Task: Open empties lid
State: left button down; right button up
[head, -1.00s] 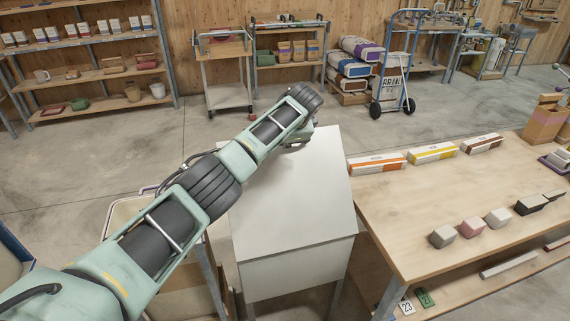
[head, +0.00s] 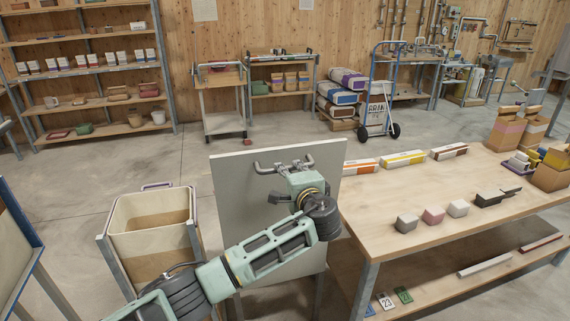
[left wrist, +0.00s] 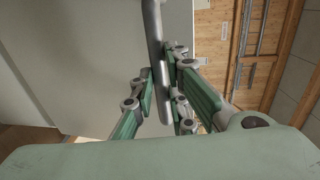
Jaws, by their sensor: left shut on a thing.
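The empties lid (head: 232,205) is a pale grey panel, raised and standing steeply on the near side of the table. A grey bar handle (head: 263,168) crosses its upper part. My left gripper (head: 293,167) is shut on the handle, with its arm reaching up in front of the lid. In the left wrist view the fingers (left wrist: 160,90) close around the bar (left wrist: 155,35), with the pale lid surface (left wrist: 70,60) beside it. The bin's inside is hidden behind the lid and arm. My right gripper is not in view.
An open cream bin (head: 150,215) stands left of the lid. A wooden table (head: 440,225) with several boxes and blocks stands close on the right. Clear concrete floor (head: 80,190) lies to the left and behind.

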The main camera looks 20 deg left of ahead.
pick_arm(q)
jog(key=s+d+f, duration=0.2)
jog(key=s, duration=0.1)
jog(key=shift+d+f, duration=0.1)
jog(key=shift+d, duration=0.05)
jog(key=shift+f, duration=0.1)
jog(key=c, duration=2.1)
grip_release()
jog(key=o, duration=0.4)
jog(key=shift+s+d, duration=0.15)
jog(key=shift+c, duration=0.2)
jog(key=shift+r, duration=0.3)
jog(key=v, duration=1.2)
